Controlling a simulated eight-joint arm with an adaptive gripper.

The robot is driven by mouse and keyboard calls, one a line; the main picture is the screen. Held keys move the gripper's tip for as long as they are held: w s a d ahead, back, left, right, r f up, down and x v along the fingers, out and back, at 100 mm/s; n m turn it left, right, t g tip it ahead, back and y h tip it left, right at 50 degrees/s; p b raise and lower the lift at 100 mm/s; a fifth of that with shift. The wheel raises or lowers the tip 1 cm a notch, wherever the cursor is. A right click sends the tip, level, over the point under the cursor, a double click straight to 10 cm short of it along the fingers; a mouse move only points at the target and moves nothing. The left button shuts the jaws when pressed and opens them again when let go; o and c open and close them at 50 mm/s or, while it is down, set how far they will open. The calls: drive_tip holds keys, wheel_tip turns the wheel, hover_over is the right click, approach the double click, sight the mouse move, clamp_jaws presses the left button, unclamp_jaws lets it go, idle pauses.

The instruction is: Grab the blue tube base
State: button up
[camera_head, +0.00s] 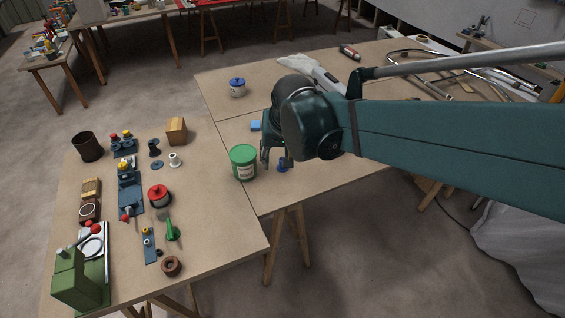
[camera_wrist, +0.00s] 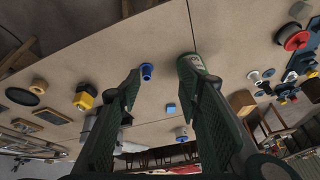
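The blue tube base (camera_head: 282,168) is a small dark-blue piece on the right-hand wooden table, close to its front edge. In the wrist view the blue tube base (camera_wrist: 147,72) shows between my fingertips, nearer the left finger. My gripper (camera_head: 274,159) points down beside and above it, with its fingers spread apart and nothing held. The open fingers also show in the wrist view (camera_wrist: 163,80). Part of the tube base is hidden by a finger in the head view, and I cannot tell the exact height gap.
A green can (camera_head: 243,163) stands just left of my gripper, close to a finger. A light-blue block (camera_head: 255,125) and a blue-lidded jar (camera_head: 237,88) stand farther back. The left table (camera_head: 215,245) holds several parts. Bare tabletop lies right of the tube base.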

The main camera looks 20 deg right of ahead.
drive_tip(key=w+d+f+m+g+p, duration=0.2)
drive_tip(key=w+d+f+m+p, duration=0.15)
drive_tip(key=w, duration=0.55)
drive_tip(key=m+g+p, duration=0.2)
drive_tip(key=m+p, duration=0.1)
drive_tip(key=p, duration=0.1)
hover_over(282, 169)
wheel_tip(282, 169, down, 9)
drive_tip(key=shift+w+f+h, duration=0.1)
drive_tip(key=shift+w+h, duration=0.2)
drive_tip(key=shift+w, duration=0.05)
drive_tip(key=shift+w+d+f, duration=0.1)
drive_tip(key=shift+d+f, duration=0.05)
drive_tip(key=shift+f, duration=1.1)
drive_tip(key=shift+b, duration=0.3)
drive_tip(key=shift+w+d+f+b, duration=0.15)
drive_tip(key=shift+f+b, duration=0.15)
drive_tip(key=shift+f, duration=1)
drive_tip(key=shift+w+d+f+b, duration=0.1)
drive_tip(key=shift+f+b, duration=0.15)
drive_tip(key=shift+f, duration=1.05)
